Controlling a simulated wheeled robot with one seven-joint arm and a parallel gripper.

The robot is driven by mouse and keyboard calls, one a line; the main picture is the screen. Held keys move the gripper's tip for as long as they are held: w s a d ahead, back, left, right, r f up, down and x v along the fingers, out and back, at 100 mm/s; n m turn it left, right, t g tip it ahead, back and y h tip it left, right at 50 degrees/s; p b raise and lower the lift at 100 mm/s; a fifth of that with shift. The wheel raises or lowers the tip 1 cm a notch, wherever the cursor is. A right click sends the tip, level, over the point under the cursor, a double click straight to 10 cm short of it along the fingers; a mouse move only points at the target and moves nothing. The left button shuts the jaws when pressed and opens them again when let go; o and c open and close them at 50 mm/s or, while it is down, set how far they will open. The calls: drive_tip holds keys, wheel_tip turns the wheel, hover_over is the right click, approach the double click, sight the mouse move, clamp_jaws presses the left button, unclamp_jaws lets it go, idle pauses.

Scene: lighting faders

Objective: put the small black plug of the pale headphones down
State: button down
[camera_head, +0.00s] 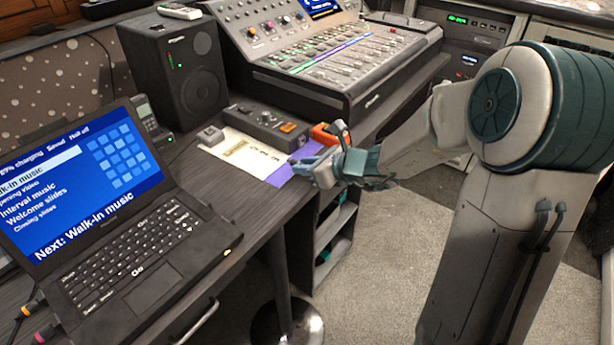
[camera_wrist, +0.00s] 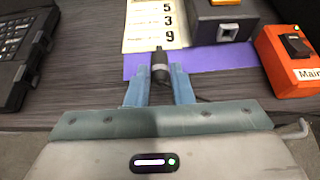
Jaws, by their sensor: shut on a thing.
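The small black plug (camera_wrist: 160,67) shows in the wrist view between the two blue fingertips of my gripper (camera_wrist: 160,80). My gripper is shut on it, and the plug points away from the palm. Behind it are a purple sheet (camera_wrist: 212,62) and the desk top. I cannot tell whether the plug touches the desk. In the head view my gripper (camera_head: 307,166) is at the desk's front edge, by the purple sheet (camera_head: 281,174); the plug cannot be made out there. The pale headphones are not recognisable in either view.
A cream card with numbers (camera_wrist: 153,24) lies beyond the plug. A grey box (camera_wrist: 228,22) and an orange box (camera_wrist: 288,62) stand to the right. The laptop (camera_head: 120,235) is at left. A mixing console (camera_head: 330,60) and speaker (camera_head: 180,68) stand behind. Bare desk (camera_wrist: 90,75) shows left of my fingers.

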drive_tip(key=shift+f, duration=1.2)
drive_tip(key=shift+f+b, duration=0.15)
drive_tip(key=shift+b, duration=0.2)
drive_tip(key=shift+f, duration=0.25)
drive_tip(key=c, duration=1.3)
unclamp_jaws()
